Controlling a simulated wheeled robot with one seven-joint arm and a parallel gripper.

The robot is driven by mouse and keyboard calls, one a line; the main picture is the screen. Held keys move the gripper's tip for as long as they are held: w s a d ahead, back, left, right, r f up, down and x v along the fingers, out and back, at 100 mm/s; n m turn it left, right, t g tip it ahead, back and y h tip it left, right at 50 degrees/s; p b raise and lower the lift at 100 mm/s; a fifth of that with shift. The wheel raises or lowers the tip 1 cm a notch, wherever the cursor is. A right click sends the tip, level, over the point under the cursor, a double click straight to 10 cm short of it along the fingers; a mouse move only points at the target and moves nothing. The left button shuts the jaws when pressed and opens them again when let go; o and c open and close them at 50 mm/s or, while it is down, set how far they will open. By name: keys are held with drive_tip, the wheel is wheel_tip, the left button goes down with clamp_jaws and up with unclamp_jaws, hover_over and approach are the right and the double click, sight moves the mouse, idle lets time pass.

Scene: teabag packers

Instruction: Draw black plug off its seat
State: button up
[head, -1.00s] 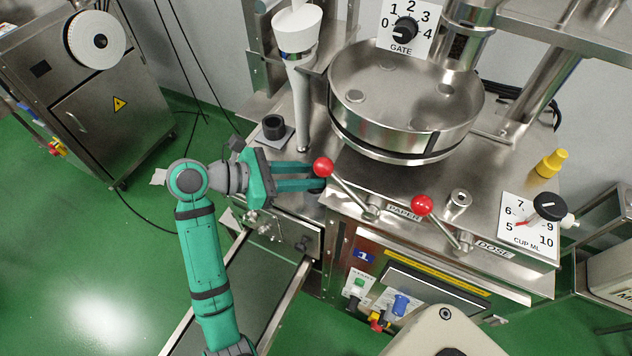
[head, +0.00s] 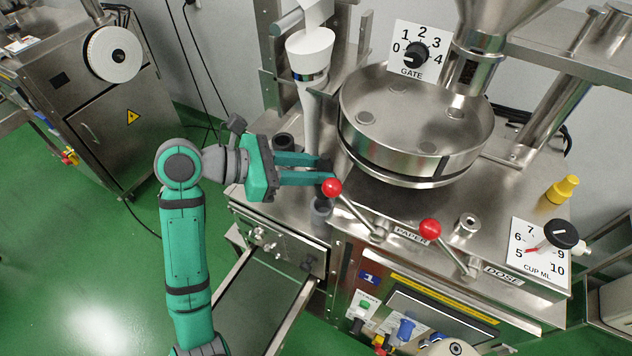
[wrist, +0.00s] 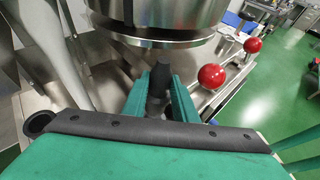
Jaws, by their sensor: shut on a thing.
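My gripper (head: 328,172) is shut on the black plug (wrist: 161,72), whose dark top stands between the two green fingers in the wrist view. In the head view the fingers and the red lever ball mostly hide the plug. The grey round seat (head: 320,210) shows on the machine top below the fingertips, and the fingers are clearly above it. The plug's lower end is hard to make out, but it appears to be off the seat.
A red-balled lever (head: 332,187) stands right beside the fingertips, with a second red-balled lever (head: 429,229) further right. The round steel pan (head: 415,125) is close behind. A black open cup (head: 284,143) sits behind the gripper.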

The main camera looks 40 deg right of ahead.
wheel_tip(320, 180, up, 19)
idle(0.4)
drive_tip(key=shift+w, duration=0.15)
drive_tip(key=shift+s+r, duration=0.1)
drive_tip(key=shift+s, duration=0.1)
